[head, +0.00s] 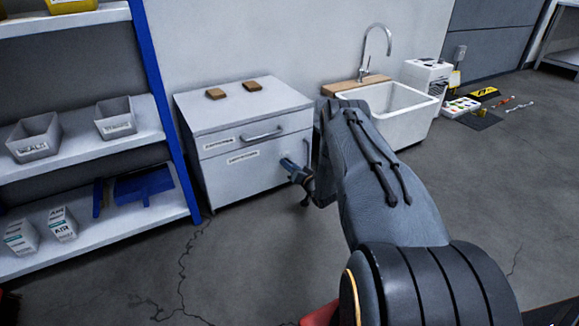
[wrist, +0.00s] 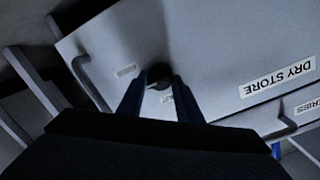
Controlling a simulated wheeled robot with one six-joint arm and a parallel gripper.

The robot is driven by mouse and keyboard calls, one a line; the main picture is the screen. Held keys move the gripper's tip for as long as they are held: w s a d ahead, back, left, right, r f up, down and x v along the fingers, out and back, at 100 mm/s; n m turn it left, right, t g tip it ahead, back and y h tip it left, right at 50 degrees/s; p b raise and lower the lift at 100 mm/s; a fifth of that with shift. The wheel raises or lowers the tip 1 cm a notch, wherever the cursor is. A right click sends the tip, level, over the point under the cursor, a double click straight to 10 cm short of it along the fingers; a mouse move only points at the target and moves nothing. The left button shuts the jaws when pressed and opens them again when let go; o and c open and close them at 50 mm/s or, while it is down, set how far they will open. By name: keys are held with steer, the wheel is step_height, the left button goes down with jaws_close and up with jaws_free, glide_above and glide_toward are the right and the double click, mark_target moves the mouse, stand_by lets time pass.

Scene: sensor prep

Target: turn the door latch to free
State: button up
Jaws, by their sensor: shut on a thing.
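The white cabinet (head: 235,185) has a lower door labelled "DRY STORE" (wrist: 278,78). The door latch (wrist: 159,71) shows in the wrist view as a dark round knob on the door face. My gripper (wrist: 156,88) is shut on the latch, with one blue finger on each side of it. In the head view my gripper (head: 290,165) reaches the lower door from the right. The latch is hidden there. Small labels (wrist: 126,71) sit near the latch, too small to read; the fingers partly cover one. I cannot tell which way the latch is turned.
A drawer with a bar handle (head: 262,133) is above the door. The door has its own bar handle (wrist: 92,85). A blue and white shelf (head: 90,140) with bins stands to the left. A white sink (head: 400,112) stands to the right. The floor in front is clear.

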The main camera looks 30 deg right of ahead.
stand_by(0.4)
steer(key=o, duration=1)
steer(key=s+p, duration=0.1)
steer(key=s, duration=0.1)
steer(key=s+p, duration=0.1)
steer(key=s, duration=0.2)
steer(key=s+p, duration=0.1)
steer(key=s, duration=0.1)
steer(key=shift+s+r, duration=0.3)
steer(key=shift+s, duration=0.1)
